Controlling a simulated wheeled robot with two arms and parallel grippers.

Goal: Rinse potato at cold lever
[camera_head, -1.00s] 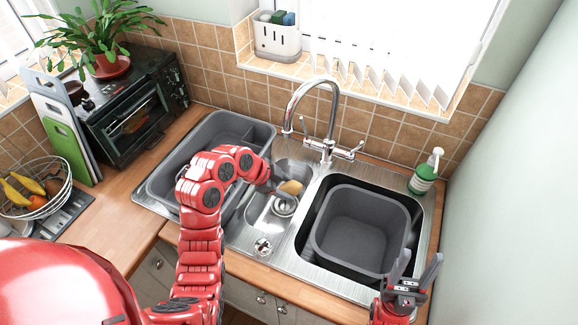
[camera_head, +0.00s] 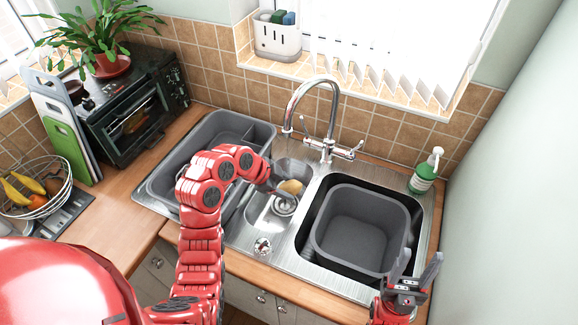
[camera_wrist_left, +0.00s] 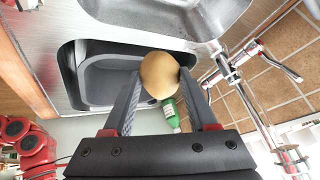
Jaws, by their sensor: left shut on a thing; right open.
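My left gripper (camera_head: 276,190) is shut on the potato (camera_head: 291,187), a yellow-brown oval, over the small middle sink bowl (camera_head: 262,212). In the left wrist view the potato (camera_wrist_left: 159,75) sits between the tips of both fingers. The chrome tap (camera_head: 331,120) stands behind the bowls, its spout end above and near the potato. I cannot see any water running. My right gripper (camera_head: 411,278) is open and empty at the lower right, near the counter's front edge.
A grey tub (camera_head: 358,262) sits in the right basin, and another grey tub (camera_head: 163,193) stands at left. A green soap bottle (camera_head: 422,178) is behind the right basin. A fruit basket (camera_head: 70,193), green board and oven fill the left counter.

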